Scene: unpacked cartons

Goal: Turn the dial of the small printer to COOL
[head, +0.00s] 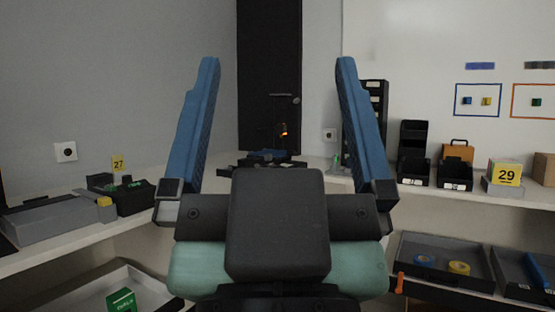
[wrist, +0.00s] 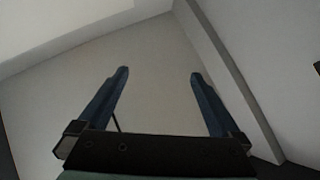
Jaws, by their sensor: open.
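My gripper (head: 277,62) stands upright in the middle of the head view, its two blue fingers spread wide with nothing between them. In the wrist view my gripper (wrist: 159,73) is also open and empty, facing plain pale surfaces. Beyond the fingers, in the back corner, a small dark machine (head: 268,155) with an orange glow stands on the bench; it may be the small printer. My gripper's body partly hides its lower part. I cannot make out a dial or the word COOL in either view.
A light bench (head: 95,232) runs along the left wall, holding a grey case (head: 50,222) and a black box (head: 130,198). At right, black bins (head: 412,170), an orange case (head: 458,152) and a box marked 29 (head: 506,172) stand on a shelf. Open drawers (head: 445,262) sit below.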

